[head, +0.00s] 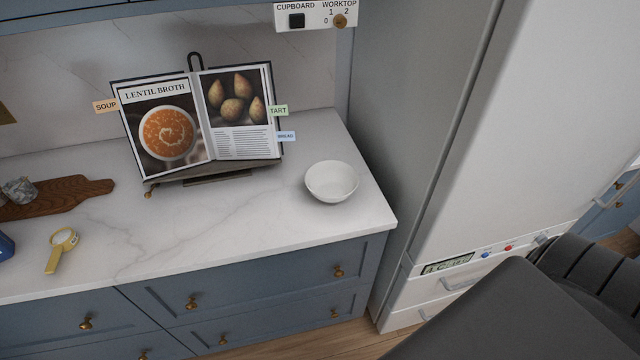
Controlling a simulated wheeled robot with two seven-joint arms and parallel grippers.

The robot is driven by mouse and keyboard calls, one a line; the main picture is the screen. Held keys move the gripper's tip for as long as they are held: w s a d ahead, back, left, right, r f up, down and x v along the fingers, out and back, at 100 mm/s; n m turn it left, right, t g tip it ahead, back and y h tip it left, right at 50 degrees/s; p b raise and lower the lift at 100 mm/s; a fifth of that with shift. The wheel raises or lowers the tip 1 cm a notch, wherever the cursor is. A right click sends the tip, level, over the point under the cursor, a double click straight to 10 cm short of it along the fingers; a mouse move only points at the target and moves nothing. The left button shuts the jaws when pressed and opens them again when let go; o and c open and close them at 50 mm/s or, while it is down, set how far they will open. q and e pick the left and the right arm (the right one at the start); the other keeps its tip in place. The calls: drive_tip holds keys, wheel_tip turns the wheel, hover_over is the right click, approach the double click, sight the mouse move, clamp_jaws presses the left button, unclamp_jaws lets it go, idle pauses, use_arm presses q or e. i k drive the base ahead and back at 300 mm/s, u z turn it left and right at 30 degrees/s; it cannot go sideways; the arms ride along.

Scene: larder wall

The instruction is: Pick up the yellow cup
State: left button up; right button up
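No plain upright yellow cup shows in the head view. A small yellow long-handled item (54,257) lies on the left part of the worktop, near its front edge. It has a round, pale-centred head at the far end and its handle points toward the front. I cannot tell whether it is a measuring cup or a magnifying glass. Nothing touches it. Neither of my grippers is in view.
A white bowl (331,183) stands near the worktop's right end. A cookbook (205,120) rests open on a stand behind. A wooden board (62,196) and a blue item (6,246) are at left. The middle worktop (230,225) is clear. A tall fridge (540,130) stands right.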

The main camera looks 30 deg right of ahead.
sight(64, 239)
drive_tip(key=z, duration=1.6)
drive_tip(key=k, duration=0.65)
drive_tip(key=u, duration=1.05)
drive_tip(key=i, duration=0.5)
drive_tip(key=z, duration=0.05)
